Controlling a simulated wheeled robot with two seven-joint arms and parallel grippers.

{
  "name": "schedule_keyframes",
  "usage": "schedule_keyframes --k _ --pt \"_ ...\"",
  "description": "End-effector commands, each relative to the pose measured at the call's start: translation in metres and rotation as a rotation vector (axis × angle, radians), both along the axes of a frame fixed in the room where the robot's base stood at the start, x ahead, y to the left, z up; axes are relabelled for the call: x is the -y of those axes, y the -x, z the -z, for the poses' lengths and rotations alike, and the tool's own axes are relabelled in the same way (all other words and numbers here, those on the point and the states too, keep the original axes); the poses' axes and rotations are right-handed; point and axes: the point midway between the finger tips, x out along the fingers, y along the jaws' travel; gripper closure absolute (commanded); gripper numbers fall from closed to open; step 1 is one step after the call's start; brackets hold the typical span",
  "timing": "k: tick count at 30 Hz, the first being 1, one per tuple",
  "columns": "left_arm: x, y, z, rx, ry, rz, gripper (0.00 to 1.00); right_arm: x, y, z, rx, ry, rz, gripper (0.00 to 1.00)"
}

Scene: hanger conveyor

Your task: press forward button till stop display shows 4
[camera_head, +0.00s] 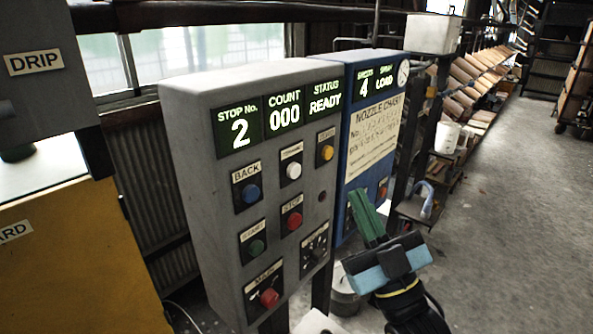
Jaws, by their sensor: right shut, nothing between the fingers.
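The grey control panel (192,111) stands at the middle left. Its stop display (239,132) reads 2, the count display (285,115) reads 000, and the status display (324,98) reads READY. Below are a blue button (251,193) labelled BACK, a white button (293,171) and a yellow button (326,153). The labels over the white and yellow buttons are too small to read surely. My right gripper (364,213) is shut and empty, its green fingers pointing up, right of the panel and in front of the blue cabinet. My left gripper is out of view.
The panel also carries a red button (294,221), a green button (257,247) and a red knob (269,298). A blue cabinet (346,127) with a chart stands right behind it. A yellow box (84,262) is at lower left. The floor at right is clear.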

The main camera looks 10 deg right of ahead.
Motion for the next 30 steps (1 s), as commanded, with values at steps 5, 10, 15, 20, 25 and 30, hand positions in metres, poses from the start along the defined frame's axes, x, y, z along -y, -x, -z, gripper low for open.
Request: schedule_keyframes --k 5,10,15,20,25,30 --pt "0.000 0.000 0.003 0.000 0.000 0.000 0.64 -0.007 -0.009 0.000 0.001 -0.002 0.001 1.00" --pt "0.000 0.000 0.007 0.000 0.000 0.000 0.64 -0.021 -0.028 0.000 0.002 -0.002 -0.001 1.00" --pt "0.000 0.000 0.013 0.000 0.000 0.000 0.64 -0.037 -0.047 0.001 0.000 -0.001 -0.002 1.00" --pt "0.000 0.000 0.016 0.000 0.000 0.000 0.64 -0.047 -0.060 0.001 0.000 -0.001 0.001 1.00" --pt "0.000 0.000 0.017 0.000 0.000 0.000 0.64 -0.053 -0.068 0.000 -0.001 -0.001 0.000 1.00" --pt "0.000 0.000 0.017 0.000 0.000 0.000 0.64 -0.054 -0.069 0.000 -0.001 -0.001 0.000 1.00"
